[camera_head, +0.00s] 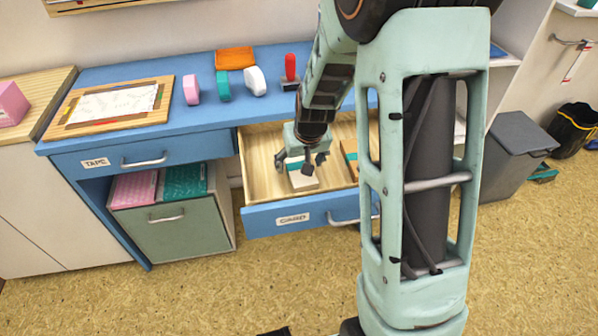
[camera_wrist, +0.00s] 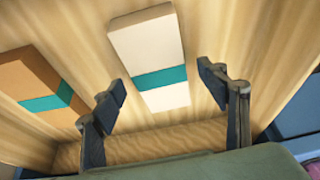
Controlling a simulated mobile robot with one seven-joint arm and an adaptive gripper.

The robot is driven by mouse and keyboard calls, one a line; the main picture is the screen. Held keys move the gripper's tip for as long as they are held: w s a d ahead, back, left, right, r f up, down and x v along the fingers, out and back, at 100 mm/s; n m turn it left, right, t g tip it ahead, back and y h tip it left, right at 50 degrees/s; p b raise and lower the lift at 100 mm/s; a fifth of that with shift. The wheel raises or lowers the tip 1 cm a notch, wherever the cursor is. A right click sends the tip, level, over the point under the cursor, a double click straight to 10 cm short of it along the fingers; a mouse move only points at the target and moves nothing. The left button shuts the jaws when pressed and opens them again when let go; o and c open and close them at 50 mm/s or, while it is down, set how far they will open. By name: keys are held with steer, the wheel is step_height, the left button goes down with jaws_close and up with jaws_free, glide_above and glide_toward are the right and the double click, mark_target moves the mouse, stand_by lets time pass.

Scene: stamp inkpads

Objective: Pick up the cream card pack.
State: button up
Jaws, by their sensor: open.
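The cream card pack (camera_wrist: 150,48) lies in the open drawer with a teal band across it. In the head view the cream pack (camera_head: 303,181) shows under my gripper, partly covered by the fingers. My gripper (camera_wrist: 165,93) is open in the wrist view, with one finger on each side of the pack's banded end. I cannot tell whether the fingers touch the pack. In the head view my gripper (camera_head: 302,165) reaches down into the drawer.
An orange-brown pack with a teal band (camera_wrist: 35,80) lies beside the cream one; it also shows in the head view (camera_head: 350,155). The drawer labelled CARD (camera_head: 265,221) is pulled out, its walls around my gripper.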

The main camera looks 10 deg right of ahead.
steer(key=shift+w+f, duration=0.2)
steer(key=shift+f, duration=0.2)
steer(key=c, duration=1.4)
steer(key=shift+r, duration=0.1)
